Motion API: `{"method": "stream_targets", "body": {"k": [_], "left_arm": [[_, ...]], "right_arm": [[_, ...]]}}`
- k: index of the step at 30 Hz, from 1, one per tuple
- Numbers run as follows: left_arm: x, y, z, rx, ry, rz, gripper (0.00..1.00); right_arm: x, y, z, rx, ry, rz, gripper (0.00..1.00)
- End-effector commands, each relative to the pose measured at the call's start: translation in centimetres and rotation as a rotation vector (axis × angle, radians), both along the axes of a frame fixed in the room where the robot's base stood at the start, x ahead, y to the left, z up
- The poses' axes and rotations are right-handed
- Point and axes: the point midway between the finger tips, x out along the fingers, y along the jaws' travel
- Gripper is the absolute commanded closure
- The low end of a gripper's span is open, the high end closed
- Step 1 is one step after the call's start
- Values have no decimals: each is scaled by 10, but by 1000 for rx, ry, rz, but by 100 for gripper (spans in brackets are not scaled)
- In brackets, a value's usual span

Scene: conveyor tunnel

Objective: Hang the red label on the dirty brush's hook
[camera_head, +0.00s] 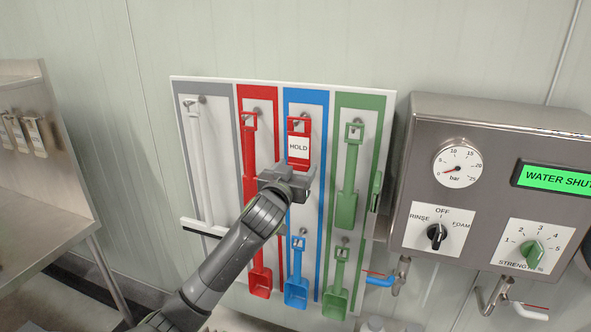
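The red label (299,148), with a white "HOLD" panel and an open red frame at its top, is upright in front of the upper blue strip. Its top frame overlaps the hook (304,115) there; I cannot tell whether the hook passes through it. My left gripper (290,178) is right at the label's lower edge, seen from behind. Its fingertips are hidden, so I cannot tell whether it grips the label. Which brush is dirty does not show clearly; the tool on the blue strip's upper hook is mostly hidden. My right gripper is not in view.
The tool board (186,150) also holds a white squeegee (196,150), a red tool (249,150), a blue scoop (297,285) and green tools (350,180). A steel control box (480,180) with gauge and knobs stands close on the right. A steel sink (40,190) is at left.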

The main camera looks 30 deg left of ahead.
Motion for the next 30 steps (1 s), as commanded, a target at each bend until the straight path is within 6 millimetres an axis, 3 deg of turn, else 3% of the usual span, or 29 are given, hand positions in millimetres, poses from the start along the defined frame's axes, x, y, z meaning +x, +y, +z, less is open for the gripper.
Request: {"method": "stream_targets", "body": {"k": [3,16,30], "left_arm": [[0,0,0,0,0,0,21],[-10,-2,-1,0,-1,-1,21],[-87,-21,-6,2,-1,-2,21]], "right_arm": [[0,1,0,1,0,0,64],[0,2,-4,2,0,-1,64],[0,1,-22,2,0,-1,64]]}}
